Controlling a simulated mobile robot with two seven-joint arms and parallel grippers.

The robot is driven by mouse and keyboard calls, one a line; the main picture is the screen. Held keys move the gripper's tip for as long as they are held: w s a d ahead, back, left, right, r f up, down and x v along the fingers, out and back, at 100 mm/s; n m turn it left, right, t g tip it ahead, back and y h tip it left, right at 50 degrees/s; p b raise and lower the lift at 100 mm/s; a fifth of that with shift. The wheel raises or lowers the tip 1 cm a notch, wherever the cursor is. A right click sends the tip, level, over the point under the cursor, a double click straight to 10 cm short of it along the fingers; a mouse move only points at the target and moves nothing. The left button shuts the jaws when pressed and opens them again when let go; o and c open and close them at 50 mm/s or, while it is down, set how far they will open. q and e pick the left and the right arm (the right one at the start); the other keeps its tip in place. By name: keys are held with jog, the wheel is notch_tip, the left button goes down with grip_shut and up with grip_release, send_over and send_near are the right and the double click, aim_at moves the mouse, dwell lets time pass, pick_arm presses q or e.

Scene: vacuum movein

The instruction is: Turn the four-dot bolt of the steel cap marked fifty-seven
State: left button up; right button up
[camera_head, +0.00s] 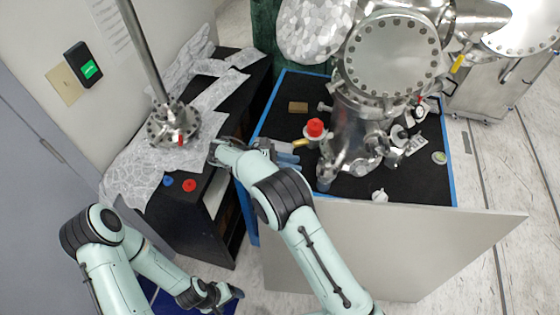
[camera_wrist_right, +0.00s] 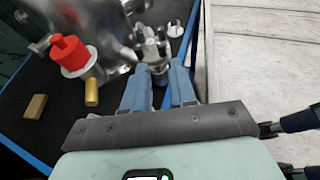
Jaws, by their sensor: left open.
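A large round steel cap (camera_head: 393,52) with a ring of bolts sits on top of the steel chamber (camera_head: 355,125) in the head view. Another bolted round cap (camera_head: 520,30) shows at the far right. No number or dots can be read on either. My right gripper (camera_head: 294,160) is open, left of the chamber's lower fittings. In the wrist view its blue fingers (camera_wrist_right: 159,76) stand apart, with a small steel fitting (camera_wrist_right: 153,48) just beyond their tips; contact cannot be told. My left gripper (camera_head: 236,293) is open, low at the bottom left, away from the chamber.
A red-topped part (camera_head: 315,128) and a brass block (camera_head: 298,107) are on the black, blue-edged bench top (camera_head: 285,88). A bolted flange with a pole (camera_head: 172,125) stands on foil on the black cabinet at left. A grey panel (camera_head: 400,235) fronts the bench.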

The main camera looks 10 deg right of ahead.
jog(key=v, duration=0.4)
dwell(0.5)
